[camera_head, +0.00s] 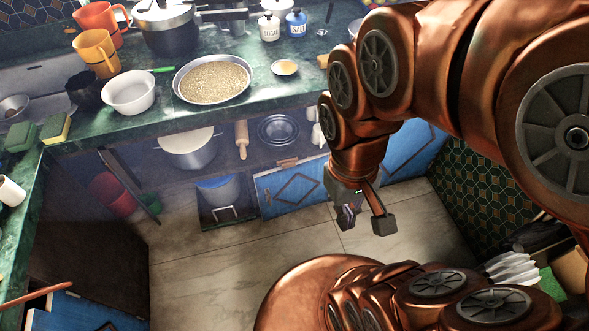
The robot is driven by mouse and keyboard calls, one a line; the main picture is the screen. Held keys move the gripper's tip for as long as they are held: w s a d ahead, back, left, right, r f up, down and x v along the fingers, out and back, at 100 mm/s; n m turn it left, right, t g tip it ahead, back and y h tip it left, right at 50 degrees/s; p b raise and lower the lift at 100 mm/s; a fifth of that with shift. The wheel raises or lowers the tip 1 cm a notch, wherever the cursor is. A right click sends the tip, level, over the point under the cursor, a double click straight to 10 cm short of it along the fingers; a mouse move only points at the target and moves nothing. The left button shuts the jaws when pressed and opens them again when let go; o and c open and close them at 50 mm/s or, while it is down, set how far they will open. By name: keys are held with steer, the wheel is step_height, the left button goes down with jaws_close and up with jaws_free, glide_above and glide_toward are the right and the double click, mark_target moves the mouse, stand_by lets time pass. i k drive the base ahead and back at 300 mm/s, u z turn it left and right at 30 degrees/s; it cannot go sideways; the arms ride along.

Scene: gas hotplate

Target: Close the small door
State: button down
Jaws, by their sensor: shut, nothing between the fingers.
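Under the counter, a small blue door with a diamond pattern (292,190) shows to the left of my gripper. Another blue front (412,150) lies to the right, partly hidden behind my arm. Left of the diamond door is a dark-framed opening or pulled-out unit (228,216) with a pale handle and a blue-grey thing inside; I cannot tell which part is a door or how far it stands open. My gripper (365,217) points down over the floor in front of the blue fronts, shut and empty, with no clear contact with any door.
The green counter (300,92) holds a pan of grain (213,80), a white bowl (128,92), orange mugs and jars. An open shelf below holds a pot (188,148) and rolling pin (241,140). Tiled floor (230,265) is clear; clutter stands at lower right.

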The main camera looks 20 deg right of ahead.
mark_target(281, 193)
steer(key=z, duration=0.7)
steer(key=k, duration=0.75)
steer(key=u, duration=1.35)
steer(key=i, duration=0.45)
steer(key=z, duration=0.05)
